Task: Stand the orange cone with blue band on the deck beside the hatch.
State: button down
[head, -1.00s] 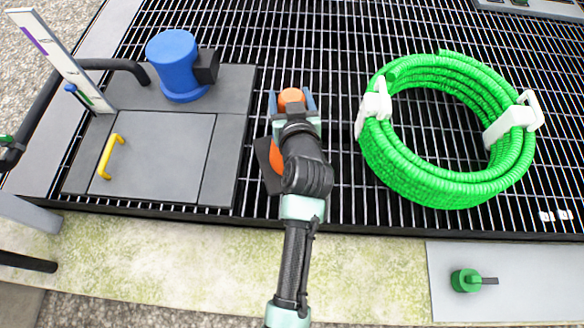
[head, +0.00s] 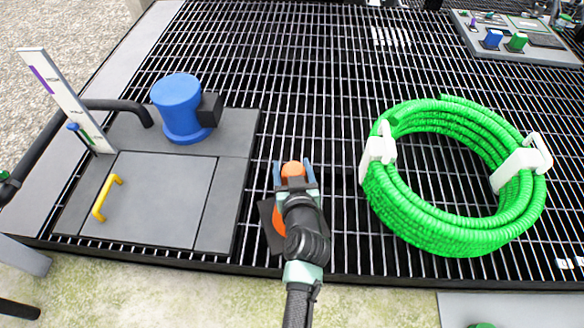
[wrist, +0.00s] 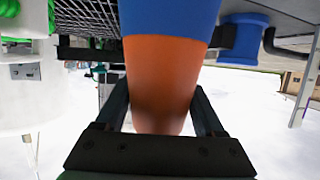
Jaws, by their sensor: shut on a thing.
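My gripper (head: 293,177) is shut on the orange cone with blue band (head: 292,168). The cone's rounded orange top shows between the two fingers in the head view. Part of its lower body and a dark base show left of my wrist. The wrist view shows the orange cone (wrist: 160,85) between the fingers (wrist: 160,110), with the blue band above it in that picture. The hatch (head: 165,200) is a grey panel with a yellow handle, left of the cone. The cone is over the grating deck (head: 320,120), close to the hatch's right edge. Whether its base touches the deck cannot be told.
A blue cylinder (head: 180,105) with a black box stands behind the hatch, near a white gauge board (head: 65,100). A green hose coil (head: 450,225) with white straps lies right of my gripper. Open grating lies behind the cone.

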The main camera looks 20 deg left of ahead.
grip_release()
jog(key=shift+f, duration=0.1)
jog(key=shift+s+r, duration=0.1)
jog(key=shift+r, duration=0.1)
jog(key=p+v, duration=0.1)
jog(key=v, duration=1.1)
jog(key=w+d+r+t+h, duration=0.1)
jog(key=w+r+t, duration=0.25)
jog(key=r, duration=1.05)
jog(key=w+d+r+t, duration=0.2)
jog(key=w+r+t, duration=0.15)
jog(key=r, duration=1.05)
jog(key=s+d+r+m+t+h, duration=0.1)
jog(key=s+r, duration=0.3)
jog(key=r, duration=0.6)
jog(key=s+d+r+m+t+h, duration=0.2)
jog(key=s+r+t, duration=0.2)
jog(key=r, duration=0.5)
jog(key=s+d+r+m+t+h, duration=0.1)
jog(key=s+r, duration=0.3)
jog(key=r, duration=0.6)
jog(key=shift+d+r+m+t, duration=0.3)
jog(key=shift+d+t, duration=0.15)
jog(key=shift+t, duration=0.35)
